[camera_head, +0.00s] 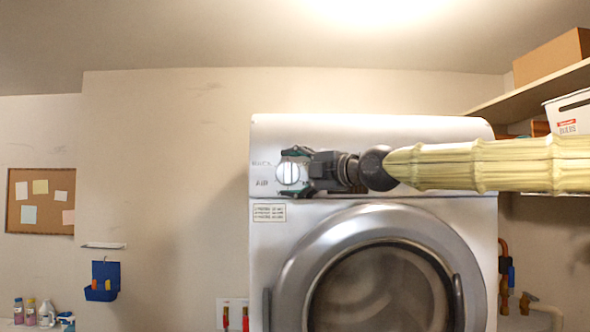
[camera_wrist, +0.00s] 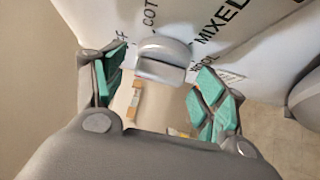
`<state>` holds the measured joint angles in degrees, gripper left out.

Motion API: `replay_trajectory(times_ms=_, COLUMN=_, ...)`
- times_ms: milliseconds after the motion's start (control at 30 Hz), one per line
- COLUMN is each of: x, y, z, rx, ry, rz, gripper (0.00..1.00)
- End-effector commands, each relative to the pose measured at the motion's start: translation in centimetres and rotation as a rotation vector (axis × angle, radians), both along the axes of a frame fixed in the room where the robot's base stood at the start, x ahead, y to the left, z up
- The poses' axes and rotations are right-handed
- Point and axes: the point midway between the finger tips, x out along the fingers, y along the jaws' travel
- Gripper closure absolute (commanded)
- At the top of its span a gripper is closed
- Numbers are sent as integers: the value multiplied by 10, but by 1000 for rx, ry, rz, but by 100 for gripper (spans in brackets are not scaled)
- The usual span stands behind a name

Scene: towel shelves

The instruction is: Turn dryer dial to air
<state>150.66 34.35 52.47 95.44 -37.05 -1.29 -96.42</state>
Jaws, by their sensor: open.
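The dryer (camera_head: 380,126) is a silver front-loader with a round door below its control panel. Its dial (camera_head: 289,173) is a white round knob with a raised grip at the panel's left, with "AIR" lettering to its lower left. My gripper (camera_head: 293,172) is at the dial, with one finger above and one below it. In the wrist view the dial (camera_wrist: 163,58) shows just beyond the two green-padded fingertips (camera_wrist: 158,88), which are apart with a gap between them. Whether the pads touch the dial I cannot tell. Part of the panel lettering is hidden behind my gripper.
A corkboard (camera_head: 40,200) and a blue wall holder (camera_head: 103,280) are at left. Bottles (camera_head: 30,312) stand at lower left.

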Motion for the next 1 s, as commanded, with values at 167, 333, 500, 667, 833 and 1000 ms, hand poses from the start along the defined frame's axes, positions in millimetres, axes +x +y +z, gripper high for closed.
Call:
replay_trajectory(times_ms=167, x=0, y=0, z=0, rx=0, ry=0, rz=0, gripper=29)
replay_trajectory(times_ms=333, x=0, y=0, z=0, rx=0, ry=0, rz=0, gripper=45)
replay_trajectory(times_ms=500, x=0, y=0, z=0, rx=-1, ry=-1, rz=0, gripper=72)
replay_trajectory(times_ms=667, x=0, y=0, z=-1, rx=1, ry=0, rz=0, gripper=72)
replay_trajectory(times_ms=833, x=0, y=0, z=-4, rx=20, ry=0, rz=0, gripper=72)
replay_trajectory(times_ms=1000, x=0, y=0, z=-7, rx=71, ry=0, rz=0, gripper=72)
